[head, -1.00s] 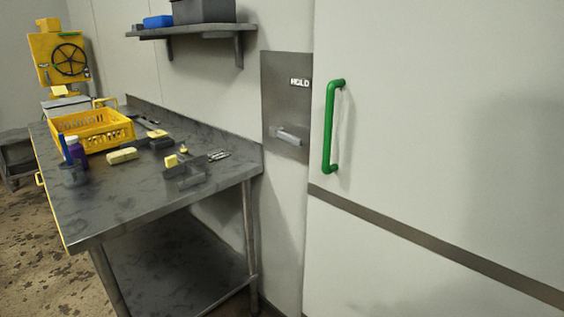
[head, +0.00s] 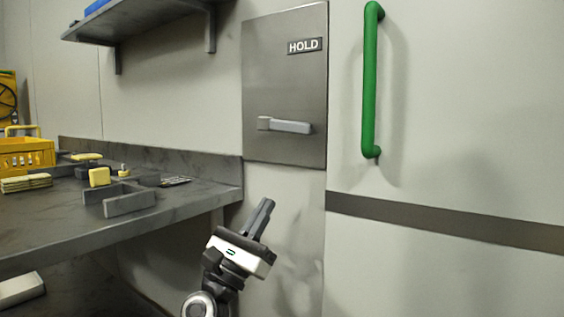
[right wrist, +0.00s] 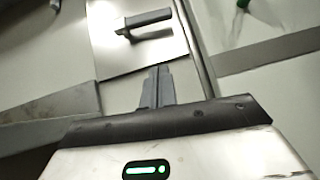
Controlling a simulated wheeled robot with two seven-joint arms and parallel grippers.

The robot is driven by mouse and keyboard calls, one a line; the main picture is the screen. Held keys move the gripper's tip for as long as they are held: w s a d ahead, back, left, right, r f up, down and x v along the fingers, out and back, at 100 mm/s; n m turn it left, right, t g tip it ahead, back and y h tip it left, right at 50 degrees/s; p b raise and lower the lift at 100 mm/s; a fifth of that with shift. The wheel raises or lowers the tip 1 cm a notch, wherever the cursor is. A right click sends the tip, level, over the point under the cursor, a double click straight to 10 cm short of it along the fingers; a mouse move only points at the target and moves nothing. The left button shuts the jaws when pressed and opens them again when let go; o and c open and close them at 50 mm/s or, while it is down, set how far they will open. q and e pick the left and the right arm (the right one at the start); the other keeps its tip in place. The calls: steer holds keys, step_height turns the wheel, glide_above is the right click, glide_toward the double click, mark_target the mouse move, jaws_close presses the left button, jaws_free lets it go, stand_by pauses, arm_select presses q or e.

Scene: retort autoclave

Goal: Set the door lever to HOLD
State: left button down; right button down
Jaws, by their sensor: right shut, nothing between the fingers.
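The door lever (head: 290,127) is a grey bar on a metal plate (head: 270,85) on the wall. It lies nearly level, with its pivot block at the left and its free end to the right. The HOLD label (head: 305,46) is at the plate's upper right. My right gripper (head: 265,205) is below the plate, pointing up, shut and empty, apart from the lever. In the right wrist view the lever (right wrist: 148,18) shows beyond the shut fingers (right wrist: 158,75). My left gripper is not in view.
A green door handle (head: 370,80) stands upright to the right of the plate. A steel table (head: 190,205) is at the left, with a yellow basket (head: 25,152), a yellow block and a grey holder (head: 128,203) on it. A shelf (head: 140,25) hangs above.

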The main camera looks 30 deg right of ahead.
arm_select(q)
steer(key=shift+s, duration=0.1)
arm_select(e)
glide_toward(285, 126)
steer(key=d+r, duration=0.2)
steer(key=d, duration=0.4)
steer(key=shift+w+d+r+t, duration=0.15)
steer(key=shift+d+r+t, duration=0.05)
steer(key=shift+r+t, duration=0.1)
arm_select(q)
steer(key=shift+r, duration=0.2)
